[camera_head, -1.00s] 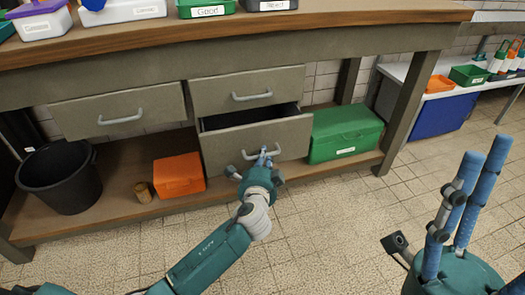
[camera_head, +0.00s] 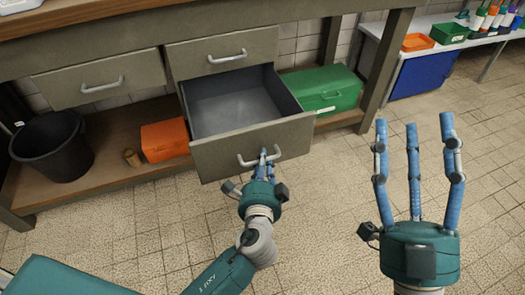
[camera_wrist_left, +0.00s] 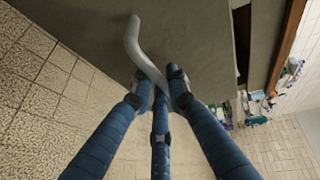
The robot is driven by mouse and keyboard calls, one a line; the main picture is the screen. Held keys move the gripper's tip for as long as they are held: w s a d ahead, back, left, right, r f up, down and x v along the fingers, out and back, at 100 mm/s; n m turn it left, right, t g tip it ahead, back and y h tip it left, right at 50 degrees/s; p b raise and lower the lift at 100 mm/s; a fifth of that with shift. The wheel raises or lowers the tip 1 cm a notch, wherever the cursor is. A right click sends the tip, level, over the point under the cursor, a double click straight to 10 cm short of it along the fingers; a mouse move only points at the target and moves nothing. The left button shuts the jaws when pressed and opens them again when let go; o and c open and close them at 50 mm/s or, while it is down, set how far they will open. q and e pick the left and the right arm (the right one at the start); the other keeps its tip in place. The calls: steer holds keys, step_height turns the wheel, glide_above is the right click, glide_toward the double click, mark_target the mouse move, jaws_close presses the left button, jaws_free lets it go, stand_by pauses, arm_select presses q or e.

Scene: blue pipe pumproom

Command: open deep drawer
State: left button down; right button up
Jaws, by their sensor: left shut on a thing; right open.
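The deep drawer (camera_head: 248,140) is the lower right drawer of the workbench. It stands well out from the bench, and its grey inside shows empty. Its pale curved handle (camera_head: 246,160) is on the front panel; the handle also shows in the left wrist view (camera_wrist_left: 140,48). My left gripper (camera_head: 264,160) is shut on this handle, with its blue fingers around one end of it in the left wrist view (camera_wrist_left: 162,88). My right gripper (camera_head: 414,135) is open and empty, fingers pointing up, to the right of the drawer over the floor.
A shallower shut drawer (camera_head: 220,55) is above, and another shut drawer (camera_head: 100,82) is at left. A green box (camera_head: 330,92), an orange box (camera_head: 165,140) and a black bucket (camera_head: 52,150) sit on or by the lower shelf. The tiled floor in front is clear.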

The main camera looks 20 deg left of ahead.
arm_select(q)
steer(key=shift+s+d+f, duration=0.1)
stand_by(0.3)
steer(key=c, duration=1.7)
jaws_free()
steer(key=shift+a, duration=0.2)
steer(key=shift+s, duration=0.1)
steer(key=v, duration=1.1)
steer(key=shift+s+d+r, duration=0.15)
steer(key=shift+s+r, duration=0.2)
steer(key=shift+r, duration=0.05)
